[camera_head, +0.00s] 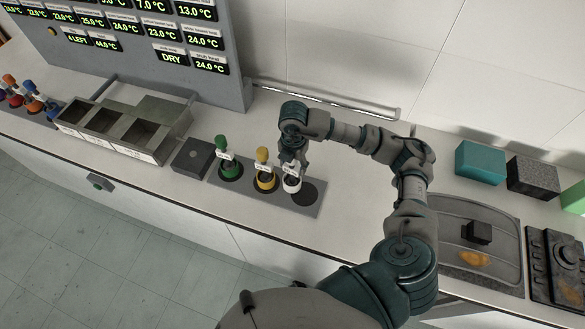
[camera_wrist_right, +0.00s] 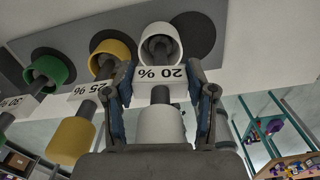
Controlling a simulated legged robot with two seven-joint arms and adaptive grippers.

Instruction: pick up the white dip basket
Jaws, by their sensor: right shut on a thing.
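The white dip basket (camera_head: 291,184) is at the right end of a row of dip baskets on a grey strip. It also shows in the right wrist view (camera_wrist_right: 160,45) with a "20 %" label. My right gripper (camera_head: 290,163) comes down from above. In the wrist view, its fingers (camera_wrist_right: 162,95) are shut on the white basket's upper part, on either side of it. The basket appears offset to the left of a dark round spot (camera_head: 305,194); whether it is clear of the strip is hard to tell. My left gripper is not in view.
A yellow basket (camera_head: 265,181) stands close left, then a green one (camera_head: 229,171). Farther left are a dark box (camera_head: 192,158) and metal tanks (camera_head: 147,140). At right are a teal block (camera_head: 480,161), a dark block (camera_head: 532,177) and a tray (camera_head: 450,215). A wall stands behind.

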